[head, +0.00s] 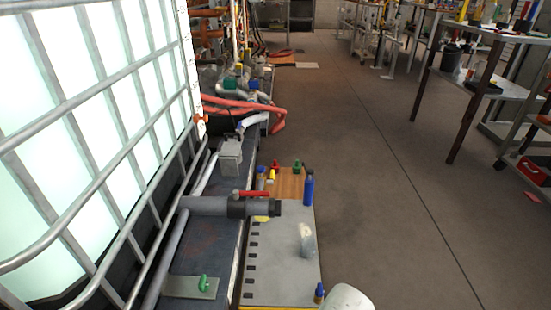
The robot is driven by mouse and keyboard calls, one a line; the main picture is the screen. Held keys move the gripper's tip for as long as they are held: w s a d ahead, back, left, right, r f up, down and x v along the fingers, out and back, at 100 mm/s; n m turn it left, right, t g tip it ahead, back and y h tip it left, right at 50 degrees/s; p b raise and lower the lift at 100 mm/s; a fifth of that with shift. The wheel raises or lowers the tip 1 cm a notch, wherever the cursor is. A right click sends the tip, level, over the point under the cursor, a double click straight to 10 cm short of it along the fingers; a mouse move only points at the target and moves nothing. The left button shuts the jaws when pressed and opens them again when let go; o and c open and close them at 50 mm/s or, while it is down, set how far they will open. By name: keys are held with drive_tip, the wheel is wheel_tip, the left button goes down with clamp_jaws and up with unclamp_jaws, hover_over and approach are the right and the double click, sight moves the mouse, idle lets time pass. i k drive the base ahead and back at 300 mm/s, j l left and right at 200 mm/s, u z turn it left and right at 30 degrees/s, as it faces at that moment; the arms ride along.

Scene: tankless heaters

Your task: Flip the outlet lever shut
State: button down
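The outlet is a grey horizontal pipe (205,204) that sticks out to the right from the low front of the caged white tank (95,130). A dark valve body (237,208) sits near its open end. A red lever (252,194) lies on top of the valve and looks roughly in line with the pipe. My gripper is not in view. A white rounded piece at the bottom edge looks like part of my arm, well below and right of the lever. Nothing touches the lever.
A low bench (285,260) under the pipe's end holds a blue bottle (308,188), a clear container (307,240) and small coloured bottles. A green-handled plate (190,286) lies at lower left. Metal cage bars flank the pipe. The floor (390,210) to the right is open, with shelves beyond.

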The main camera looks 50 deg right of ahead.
sight(254, 194)
drive_tip(key=i+l, duration=0.1)
drive_tip(key=l, duration=0.35)
drive_tip(key=i+l, duration=0.1)
drive_tip(key=l, duration=0.4)
drive_tip(key=i+l, duration=0.15)
drive_tip(key=l, duration=0.3)
drive_tip(key=i+l, duration=0.1)
drive_tip(key=l, duration=0.4)
